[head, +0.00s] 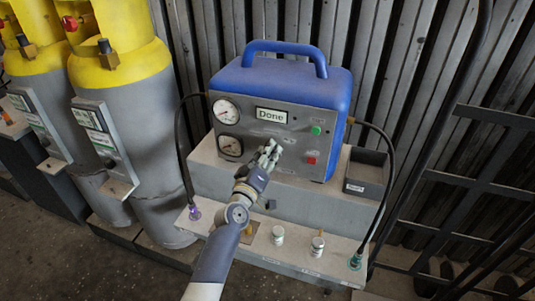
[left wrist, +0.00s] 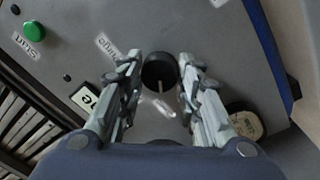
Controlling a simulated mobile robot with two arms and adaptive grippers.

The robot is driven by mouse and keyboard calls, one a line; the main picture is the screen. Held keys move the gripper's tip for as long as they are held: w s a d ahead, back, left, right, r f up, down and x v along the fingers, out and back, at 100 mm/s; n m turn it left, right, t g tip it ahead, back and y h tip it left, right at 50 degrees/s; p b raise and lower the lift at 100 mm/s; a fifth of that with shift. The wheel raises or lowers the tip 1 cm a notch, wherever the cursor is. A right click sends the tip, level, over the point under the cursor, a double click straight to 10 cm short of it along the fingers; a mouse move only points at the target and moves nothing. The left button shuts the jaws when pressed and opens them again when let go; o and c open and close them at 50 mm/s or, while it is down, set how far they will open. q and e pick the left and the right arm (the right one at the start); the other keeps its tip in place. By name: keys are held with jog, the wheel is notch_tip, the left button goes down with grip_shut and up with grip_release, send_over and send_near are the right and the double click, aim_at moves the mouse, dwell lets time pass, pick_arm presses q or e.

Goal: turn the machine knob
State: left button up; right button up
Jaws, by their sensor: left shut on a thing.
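The machine (head: 290,85) is a blue case with a grey front panel, standing on a grey stepped stand. Its display (head: 271,115) reads "Done". The round black machine knob (left wrist: 159,72) shows in the left wrist view between the fingertips of my left gripper (left wrist: 160,75). In the head view my left gripper (head: 269,155) reaches the middle of the panel and hides the knob. It is shut on the knob, one finger on each side. My right gripper is in neither view.
Two gauges (head: 228,127) are at the panel's left; a green button (head: 316,130) and a red button (head: 311,160) are at its right. Yellow-grey cylinders (head: 120,110) stand left. Black hoses flank the machine. A dark open box (head: 366,187) is at right. Small fittings (head: 278,235) stand on the lower step.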

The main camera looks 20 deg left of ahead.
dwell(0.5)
pick_arm(q)
jog(key=o, duration=1.1)
jog(key=shift+c, duration=0.2)
jog(key=shift+s, duration=0.1)
jog(key=s, duration=1.1)
jog(key=shift+s+a+f, duration=0.3)
jog(key=shift+s+a, duration=0.05)
jog(key=shift+a, duration=0.1)
jog(key=shift+f, duration=0.1)
